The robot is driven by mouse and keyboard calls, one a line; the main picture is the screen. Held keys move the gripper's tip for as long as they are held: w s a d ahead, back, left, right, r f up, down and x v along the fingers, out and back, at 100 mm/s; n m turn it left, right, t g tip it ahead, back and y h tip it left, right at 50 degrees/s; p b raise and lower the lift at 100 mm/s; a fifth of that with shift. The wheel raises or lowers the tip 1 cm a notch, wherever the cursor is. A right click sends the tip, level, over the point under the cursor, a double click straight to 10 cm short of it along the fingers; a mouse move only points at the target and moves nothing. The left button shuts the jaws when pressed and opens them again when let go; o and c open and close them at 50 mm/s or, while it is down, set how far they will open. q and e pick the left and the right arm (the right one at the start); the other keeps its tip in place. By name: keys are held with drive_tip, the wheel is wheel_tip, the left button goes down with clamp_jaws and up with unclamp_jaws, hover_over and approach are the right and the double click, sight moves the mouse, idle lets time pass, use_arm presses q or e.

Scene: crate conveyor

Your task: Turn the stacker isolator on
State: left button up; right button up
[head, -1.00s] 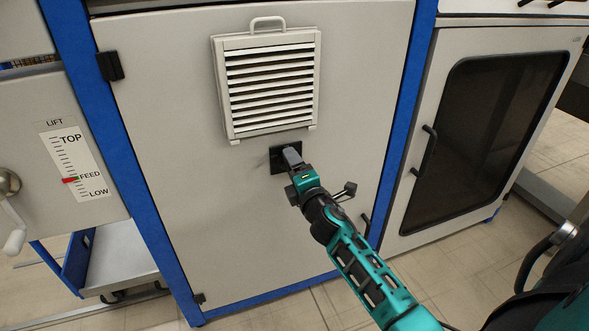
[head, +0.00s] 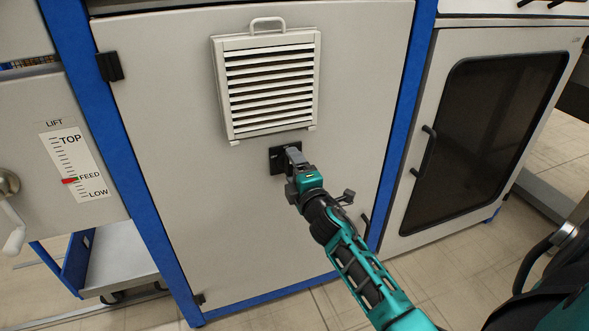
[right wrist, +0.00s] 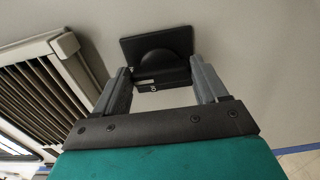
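The stacker isolator is a black square plate (head: 279,161) with a handle, set on the grey cabinet door below the louvred vent. In the right wrist view its plate (right wrist: 130,48) and black handle (right wrist: 163,77) show, with a small white mark on the handle's end. My right gripper (head: 293,154) is at the isolator. In the right wrist view its two fingers (right wrist: 160,75) are wide apart, one on each side of the handle. The handle lies close to both fingers; firm contact cannot be told. My left gripper is not in view.
The louvred vent (head: 271,84) with a top handle sticks out just above the isolator. A blue frame post (head: 115,150) edges the door. A lift scale (head: 75,165) and crank (head: 12,225) are at left, a dark-windowed door (head: 485,140) at right.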

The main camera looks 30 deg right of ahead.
drive_tip(key=o, duration=0.4)
use_arm(q)
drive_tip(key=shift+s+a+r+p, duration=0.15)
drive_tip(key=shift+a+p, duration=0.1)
drive_tip(key=shift+p, duration=0.45)
use_arm(e)
drive_tip(key=v, duration=1.3)
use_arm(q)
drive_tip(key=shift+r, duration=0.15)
use_arm(e)
drive_tip(key=shift+w, duration=0.1)
